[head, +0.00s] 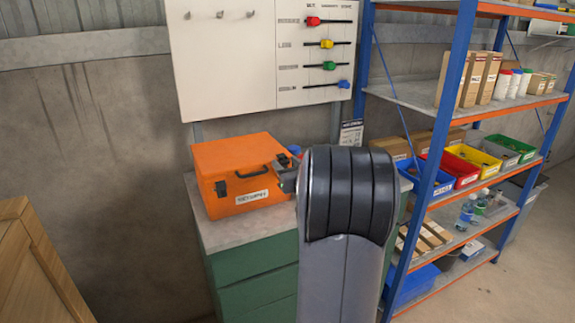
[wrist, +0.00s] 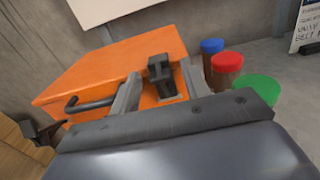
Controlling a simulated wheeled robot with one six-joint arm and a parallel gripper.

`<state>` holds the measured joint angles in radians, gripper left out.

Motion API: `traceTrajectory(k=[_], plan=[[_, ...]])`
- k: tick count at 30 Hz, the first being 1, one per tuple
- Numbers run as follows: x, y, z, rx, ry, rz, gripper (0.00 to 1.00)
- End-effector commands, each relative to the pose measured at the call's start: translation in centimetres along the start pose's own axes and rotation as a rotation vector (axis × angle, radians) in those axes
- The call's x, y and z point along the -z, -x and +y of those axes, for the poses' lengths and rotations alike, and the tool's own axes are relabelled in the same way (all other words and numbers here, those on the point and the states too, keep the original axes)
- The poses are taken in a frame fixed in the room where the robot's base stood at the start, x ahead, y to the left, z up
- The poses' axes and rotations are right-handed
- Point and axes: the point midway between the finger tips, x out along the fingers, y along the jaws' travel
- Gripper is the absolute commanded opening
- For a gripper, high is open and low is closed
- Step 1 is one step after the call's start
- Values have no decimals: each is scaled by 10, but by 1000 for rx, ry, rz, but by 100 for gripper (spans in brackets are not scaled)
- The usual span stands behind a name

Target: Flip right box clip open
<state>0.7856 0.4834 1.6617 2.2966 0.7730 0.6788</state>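The orange box (head: 235,166) stands shut on the green cabinet, with a dark handle and a white label on its front. Its left clip (head: 221,188) is dark and shows at the front left. My gripper (head: 286,178) is at the box's right front, and it and my arm mostly hide the right clip there. In the wrist view, the dark right clip (wrist: 158,70) stands between the two grey fingers of my gripper (wrist: 160,82). The fingers are apart, one on each side of the clip. I cannot tell whether either touches it.
The green cabinet (head: 255,283) has a grey top. Jars with blue, red and green lids (wrist: 225,66) stand right of the box. A whiteboard (head: 225,60) hangs above. A blue-and-orange shelf (head: 440,130) with bins stands at the right, and a wooden crate (head: 30,270) at the left.

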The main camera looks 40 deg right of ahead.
Motion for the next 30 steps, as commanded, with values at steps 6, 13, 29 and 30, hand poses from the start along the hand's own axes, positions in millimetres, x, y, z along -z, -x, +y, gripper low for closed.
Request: traceTrajectory(k=[6,13,29,30], plan=[[0,0,0,0,0,0,26],[0,0,0,0,0,0,7],[8,3,0,0,0,-54,1],[9,4,0,-1,1,-67,1]])
